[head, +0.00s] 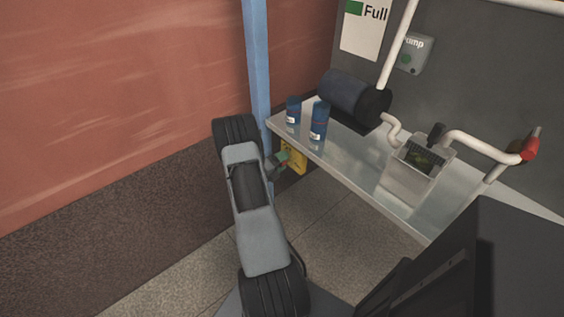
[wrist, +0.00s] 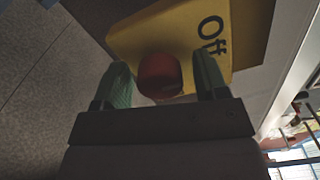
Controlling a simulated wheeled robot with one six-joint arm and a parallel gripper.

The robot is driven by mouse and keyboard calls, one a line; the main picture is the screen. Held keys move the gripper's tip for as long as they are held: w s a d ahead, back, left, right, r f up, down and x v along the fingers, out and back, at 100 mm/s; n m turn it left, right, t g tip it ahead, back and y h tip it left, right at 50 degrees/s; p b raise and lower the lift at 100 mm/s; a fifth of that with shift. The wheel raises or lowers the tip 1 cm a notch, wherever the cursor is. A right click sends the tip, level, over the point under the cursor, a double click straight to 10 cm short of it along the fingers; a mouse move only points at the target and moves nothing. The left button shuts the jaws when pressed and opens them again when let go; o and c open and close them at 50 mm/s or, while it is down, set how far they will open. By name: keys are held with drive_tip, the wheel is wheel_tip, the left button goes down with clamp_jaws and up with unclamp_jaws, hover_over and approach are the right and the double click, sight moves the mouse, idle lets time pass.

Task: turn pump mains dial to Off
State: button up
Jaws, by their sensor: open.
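The pump mains dial (wrist: 160,76) is a red knob on a yellow plate (wrist: 185,30) marked "Off" in the wrist view. In the head view the yellow plate (head: 294,157) shows below the shelf edge, beside the blue post, and the knob is not visible there. My gripper (wrist: 160,80) is open, with one green finger on each side of the red knob. I cannot tell whether the fingers touch it. In the head view my gripper (head: 279,162) is close against the plate, partly covered by my arm.
A metal shelf (head: 350,179) holds two blue cans (head: 319,121), a dark cylindrical pump (head: 350,97) and a grey box (head: 417,165). A blue post (head: 259,60) stands at the shelf's left corner. White pipes and a red valve handle (head: 529,148) are at right. The floor below is clear.

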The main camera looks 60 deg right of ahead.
drive_tip(key=v, duration=1.3)
drive_tip(key=shift+a, duration=0.3)
drive_tip(key=shift+w, duration=0.15)
drive_tip(key=s+a+f+m+g+y, duration=0.3)
drive_tip(key=s+m+y, duration=0.15)
drive_tip(key=m, duration=0.35)
drive_tip(key=s+a+r+m+y+p, duration=0.2)
drive_tip(key=a+r+m+y, duration=0.4)
drive_tip(key=m, duration=0.4)
drive_tip(key=w+a+r+m+t+y+p, duration=0.2)
drive_tip(key=a+r+m+t+y+p, duration=0.4)
drive_tip(key=a+r, duration=1.3)
wheel_tip(320, 180, up, 2)
drive_tip(key=m+t+p, duration=0.1)
drive_tip(key=m+t, duration=0.2)
drive_tip(key=m, duration=0.3)
drive_tip(key=shift+t, duration=0.3)
drive_tip(key=a+r+t+p, duration=0.1)
drive_tip(key=r, duration=0.1)
drive_tip(key=a+r, duration=0.1)
drive_tip(key=r, duration=0.2)
drive_tip(key=a+r+t+y+p, duration=0.1)
drive_tip(key=r, duration=0.1)
drive_tip(key=shift+s+r+n+t+p, duration=0.25)
drive_tip(key=shift+r+n+t+p, duration=0.05)
drive_tip(key=shift+r+n+p, duration=0.1)
drive_tip(key=shift+c, duration=0.2)
